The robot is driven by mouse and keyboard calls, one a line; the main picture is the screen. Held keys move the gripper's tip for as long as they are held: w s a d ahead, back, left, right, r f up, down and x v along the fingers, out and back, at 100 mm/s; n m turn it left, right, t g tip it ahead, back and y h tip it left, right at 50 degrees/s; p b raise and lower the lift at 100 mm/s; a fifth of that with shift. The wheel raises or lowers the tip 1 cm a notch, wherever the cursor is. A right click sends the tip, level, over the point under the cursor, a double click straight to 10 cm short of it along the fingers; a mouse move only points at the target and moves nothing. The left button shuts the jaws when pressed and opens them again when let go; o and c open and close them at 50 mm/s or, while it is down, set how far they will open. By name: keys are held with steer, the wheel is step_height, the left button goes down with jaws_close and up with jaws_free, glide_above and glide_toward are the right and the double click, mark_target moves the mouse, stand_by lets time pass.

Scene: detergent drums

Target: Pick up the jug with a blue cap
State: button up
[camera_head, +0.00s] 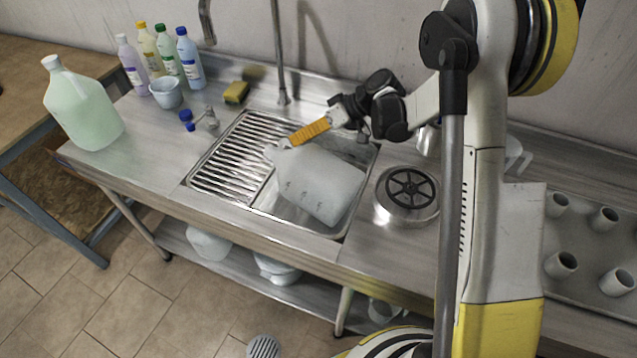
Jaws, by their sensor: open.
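A large translucent whitish jug (320,184) lies tilted in the sink basin. Its neck end points to the upper left, and I cannot make out a blue cap on it. My gripper (309,131) is over the back of the sink, at the jug's upper edge. One long orange finger shows, pointing down and left; the other finger is not clear. The gripper is open, and whether it touches the jug I cannot tell. Another jug (83,110) with pale green liquid and a whitish cap stands upright at the counter's left end. A bottle (190,62) with a blue cap stands at the back left.
The sink has a ribbed drainboard (235,160) and a tall faucet (278,55) behind it. Blue-knobbed fittings (188,120), a yellow sponge (236,92) and a small pitcher (167,92) are left of it. A round pot (407,193) is to the right.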

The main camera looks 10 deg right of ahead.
mark_target(290, 143)
steer(key=b+x, duration=0.1)
steer(key=x, duration=0.3)
steer(key=shift+s+a+r, duration=0.1)
steer(key=shift+s+a, duration=0.05)
jaws_close()
steer(key=shift+r, duration=0.1)
step_height(290, 143, up, 10)
steer(key=p, duration=0.3)
